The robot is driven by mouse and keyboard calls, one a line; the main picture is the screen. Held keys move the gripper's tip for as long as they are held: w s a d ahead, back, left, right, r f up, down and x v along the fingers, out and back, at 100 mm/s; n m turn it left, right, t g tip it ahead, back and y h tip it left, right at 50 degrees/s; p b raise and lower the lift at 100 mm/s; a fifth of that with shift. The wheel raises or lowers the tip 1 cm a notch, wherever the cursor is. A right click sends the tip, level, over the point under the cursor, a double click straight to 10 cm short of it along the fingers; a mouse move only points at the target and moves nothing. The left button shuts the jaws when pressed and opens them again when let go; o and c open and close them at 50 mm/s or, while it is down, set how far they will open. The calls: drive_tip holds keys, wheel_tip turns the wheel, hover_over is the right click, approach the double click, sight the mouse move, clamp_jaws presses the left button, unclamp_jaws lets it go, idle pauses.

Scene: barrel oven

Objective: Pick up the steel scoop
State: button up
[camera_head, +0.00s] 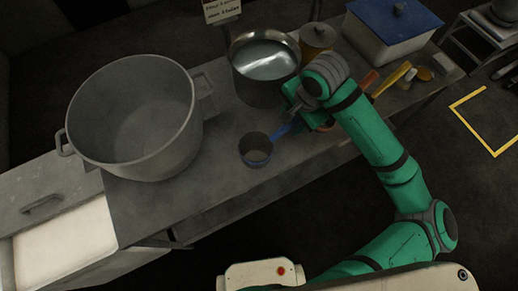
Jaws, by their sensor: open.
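A small scoop (256,150) with a round grey metal cup, a bluish outside and a blue handle stands on the grey worktop (226,182), near its front edge. Its handle slants up to the right, toward my gripper (297,112). My green gripper is over the far end of the handle, in front of the water pot. It is open. The fingertips and the handle's end are partly hidden by the gripper body, so I cannot tell whether they touch.
A large empty pot (133,118) stands to the left. A pot of water (262,62), a brown lidded canister (317,40) and a blue-lidded box (393,32) stand behind my arm. Yellow and reddish utensils (390,80) lie to the right. The worktop around the scoop's cup is clear.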

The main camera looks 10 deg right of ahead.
drive_tip(key=shift+d+x, duration=0.1)
drive_tip(key=shift+x, duration=0.55)
drive_tip(key=shift+d+x, duration=0.15)
drive_tip(key=shift+x, duration=0.55)
drive_tip(key=shift+s+a, duration=0.1)
clamp_jaws()
drive_tip(key=shift+r, duration=0.15)
